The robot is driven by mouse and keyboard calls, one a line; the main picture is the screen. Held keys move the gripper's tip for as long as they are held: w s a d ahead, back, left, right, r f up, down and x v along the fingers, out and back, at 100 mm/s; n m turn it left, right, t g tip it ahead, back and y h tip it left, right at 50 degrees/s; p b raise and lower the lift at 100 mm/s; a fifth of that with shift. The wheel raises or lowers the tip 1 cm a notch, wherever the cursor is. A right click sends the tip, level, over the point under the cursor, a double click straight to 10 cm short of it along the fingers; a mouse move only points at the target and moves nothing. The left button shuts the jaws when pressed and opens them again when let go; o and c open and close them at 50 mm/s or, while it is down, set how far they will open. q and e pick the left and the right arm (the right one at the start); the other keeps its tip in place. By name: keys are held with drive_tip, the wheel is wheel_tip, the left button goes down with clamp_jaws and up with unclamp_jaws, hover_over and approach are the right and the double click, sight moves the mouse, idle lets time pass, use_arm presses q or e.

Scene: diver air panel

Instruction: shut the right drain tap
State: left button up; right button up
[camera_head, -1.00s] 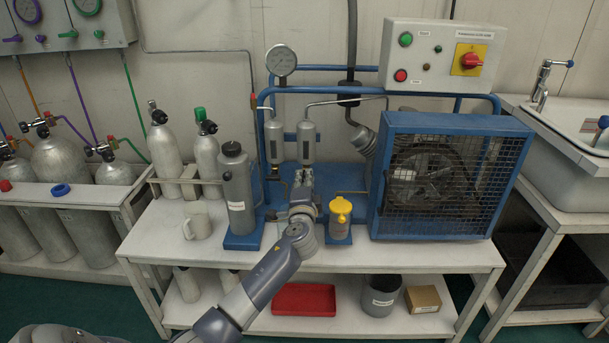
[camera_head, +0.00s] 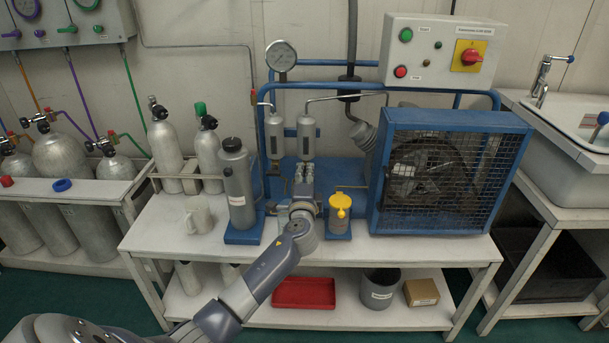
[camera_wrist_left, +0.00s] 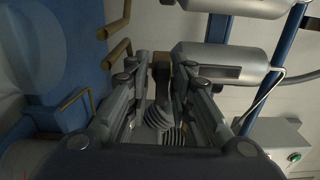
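Two grey filter cylinders hang side by side on the blue frame, the left one (camera_head: 273,140) and the right one (camera_head: 306,137). My left gripper (camera_head: 304,168) is just below the right cylinder. In the left wrist view, the right cylinder (camera_wrist_left: 225,62) lies to the right of my fingertips (camera_wrist_left: 163,62). The right drain tap (camera_wrist_left: 161,73) appears as a small dark and brownish piece at its lower end, between the fingers. The fingers stand apart around it; I cannot tell whether they touch it. The tap is hidden in the head view. My right gripper is not in view.
A caged blue fan unit (camera_head: 450,175) stands right of the gripper. A yellow-capped pot (camera_head: 340,212) is close to my wrist. A grey bottle (camera_head: 238,190) and a mug (camera_head: 197,215) stand to the left. Brass pipes (camera_wrist_left: 115,52) run beside the fingers.

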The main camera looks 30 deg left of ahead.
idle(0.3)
use_arm(q)
drive_tip(key=v, duration=1.2)
idle(2.2)
